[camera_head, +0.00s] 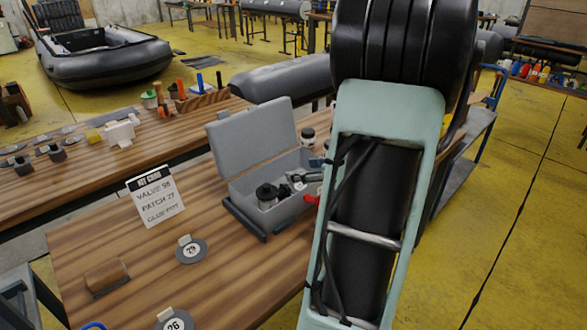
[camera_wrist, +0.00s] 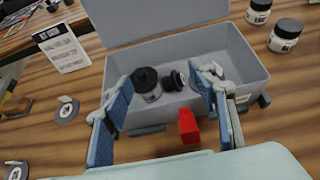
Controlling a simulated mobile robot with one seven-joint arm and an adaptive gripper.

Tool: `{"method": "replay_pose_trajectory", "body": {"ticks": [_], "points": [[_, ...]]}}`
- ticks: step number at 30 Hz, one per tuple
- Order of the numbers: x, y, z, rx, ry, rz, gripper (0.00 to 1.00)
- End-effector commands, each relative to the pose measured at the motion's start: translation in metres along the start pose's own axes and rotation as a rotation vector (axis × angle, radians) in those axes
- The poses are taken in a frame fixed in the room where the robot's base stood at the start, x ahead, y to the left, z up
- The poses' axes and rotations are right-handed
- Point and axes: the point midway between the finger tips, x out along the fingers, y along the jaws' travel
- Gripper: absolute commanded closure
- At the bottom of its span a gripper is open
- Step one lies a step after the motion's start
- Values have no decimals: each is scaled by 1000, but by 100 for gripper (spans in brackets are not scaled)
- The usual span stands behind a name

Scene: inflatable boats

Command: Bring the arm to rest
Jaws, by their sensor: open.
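My arm (camera_head: 372,200) stands upright across the right of the head view and hides part of the bench behind it. My gripper (camera_wrist: 164,80) is open in the wrist view, its two blue-padded fingers spread above the front of the open grey kit box (camera_wrist: 120,60). Nothing is held between the fingers. The box, lid raised, also shows in the head view (camera_head: 250,140). Inside lie a dark-lidded jar (camera_wrist: 147,84) and a black valve-like part (camera_wrist: 179,80). A small red piece (camera_wrist: 188,125) shows at the box's front; whether it is attached, I cannot tell.
A kit card (camera_head: 155,197) and grey discs tagged 29 (camera_head: 191,251) and 26 (camera_head: 174,320) are on the bench (camera_head: 120,255) left of the box. Jars (camera_wrist: 285,36) stand right of it. A second bench (camera_head: 60,195) lies behind.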

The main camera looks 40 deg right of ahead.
Motion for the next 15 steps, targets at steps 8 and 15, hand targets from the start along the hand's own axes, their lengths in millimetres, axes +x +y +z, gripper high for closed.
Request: {"method": "replay_pose_trajectory", "body": {"ticks": [8, 15], "points": [[-17, 0, 0, 1, 0, 0, 47], [-17, 0, 0, 0, 0, 1, 47]]}}
